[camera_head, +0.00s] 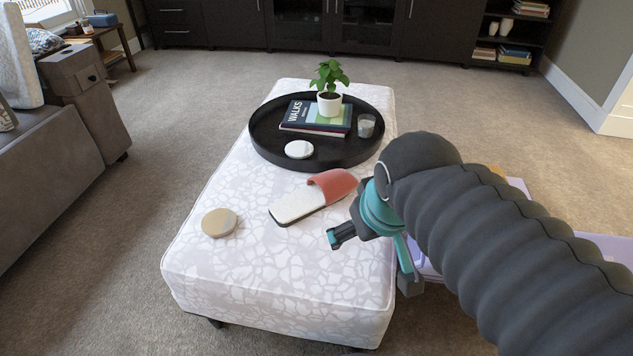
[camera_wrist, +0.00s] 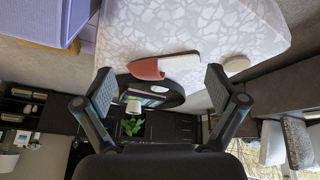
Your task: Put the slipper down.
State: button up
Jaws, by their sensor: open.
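The slipper (camera_head: 297,206) has a white sole and a red-orange upper. It lies flat on the patterned white ottoman (camera_head: 230,276), in front of the black round tray. In the wrist view the slipper (camera_wrist: 148,68) shows beyond my fingers, between the two fingertips and apart from them. My gripper (camera_head: 340,236) is to the right of and nearer than the slipper in the head view. In the wrist view my gripper (camera_wrist: 160,90) has its fingers spread wide with nothing between them.
The black tray (camera_head: 268,152) holds books (camera_head: 310,122), a potted plant (camera_head: 330,88), a glass (camera_head: 366,126) and a white round item (camera_head: 299,149). A round tan disc (camera_head: 219,222) lies left of the slipper. A purple box (camera_wrist: 48,20) stands beside the ottoman. The ottoman's front is clear.

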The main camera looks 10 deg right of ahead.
jog(key=w+r+n+g, duration=0.1)
jog(key=w+n, duration=0.4)
jog(key=w, duration=0.2)
jog(key=n+g+h, duration=0.2)
jog(key=n+h, duration=0.2)
jog(key=n, duration=1.2)
send_near(319, 193)
jog(key=x, duration=0.3)
jog(key=shift+a+f+b, duration=0.3)
jog(key=shift+f+b, duration=0.1)
jog(key=shift+g, duration=0.3)
jog(key=shift+d+b+x, duration=0.2)
jog(key=shift+b+x, duration=0.1)
jog(key=shift+x, duration=1.05)
jog(key=shift+d+b+x, duration=0.2)
jog(key=shift+b+x, duration=0.1)
jog(key=shift+x, duration=1.05)
jog(key=shift+w+r, duration=0.25)
jog(key=c, duration=0.9)
